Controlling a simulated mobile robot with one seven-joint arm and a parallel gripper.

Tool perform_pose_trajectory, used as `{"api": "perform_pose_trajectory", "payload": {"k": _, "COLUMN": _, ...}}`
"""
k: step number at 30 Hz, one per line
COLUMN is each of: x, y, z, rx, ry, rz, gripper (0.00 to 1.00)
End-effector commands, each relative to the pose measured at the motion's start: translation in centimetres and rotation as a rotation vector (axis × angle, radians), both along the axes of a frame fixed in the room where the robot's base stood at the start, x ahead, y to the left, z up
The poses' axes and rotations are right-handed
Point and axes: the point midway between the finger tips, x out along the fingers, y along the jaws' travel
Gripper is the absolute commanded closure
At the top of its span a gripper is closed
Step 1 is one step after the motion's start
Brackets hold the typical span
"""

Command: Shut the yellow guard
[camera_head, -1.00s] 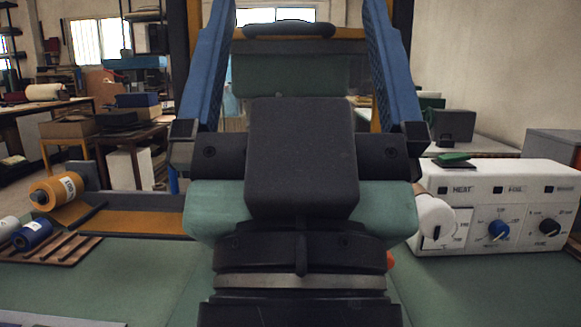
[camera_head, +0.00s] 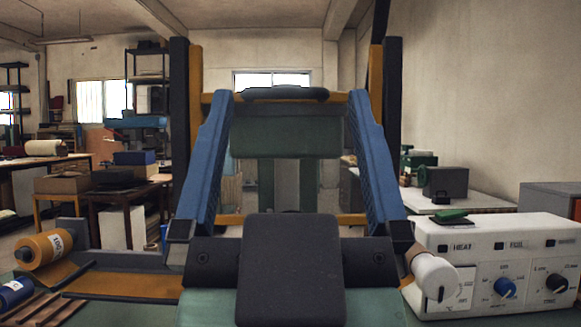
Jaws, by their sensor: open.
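The yellow guard (camera_head: 337,97) stands raised behind my gripper, with a yellow top bar and a lower bar visible. A dark rounded handle (camera_head: 285,93) lies along its top bar. A green block (camera_head: 285,137) shows below the handle, between my fingers. My gripper (camera_head: 291,94) has two blue ribbed fingers, wide apart, with nothing held between them. In the picture the fingertips flank the handle; I cannot tell how far in front of it they are. My dark palm and fingers hide the lower middle and parts of the guard's sides.
Dark posts (camera_head: 392,110) stand either side of the guard. A white control box (camera_head: 470,262) with knobs and a pale roller (camera_head: 435,275) is at right. An orange roll (camera_head: 42,249) and a blue roll (camera_head: 15,292) are at left. Benches stand behind.

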Motion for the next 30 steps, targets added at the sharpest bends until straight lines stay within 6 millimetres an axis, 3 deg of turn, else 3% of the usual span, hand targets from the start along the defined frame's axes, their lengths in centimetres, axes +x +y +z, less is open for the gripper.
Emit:
{"api": "perform_pose_trajectory", "payload": {"k": 2, "x": 0.1, "y": 0.0, "z": 0.3, "rx": 0.0, "ry": 0.005, "rz": 0.0, "gripper": 0.2}}
{"api": "perform_pose_trajectory", "payload": {"k": 15, "x": 3.5, "y": -0.1, "z": 4.5, "rx": 0.006, "ry": 0.207, "rz": 0.004, "gripper": 0.99}}
{"api": "perform_pose_trajectory", "payload": {"k": 30, "x": 5.2, "y": -0.2, "z": 7.6, "rx": 0.008, "ry": 0.489, "rz": 0.005, "gripper": 1.0}}
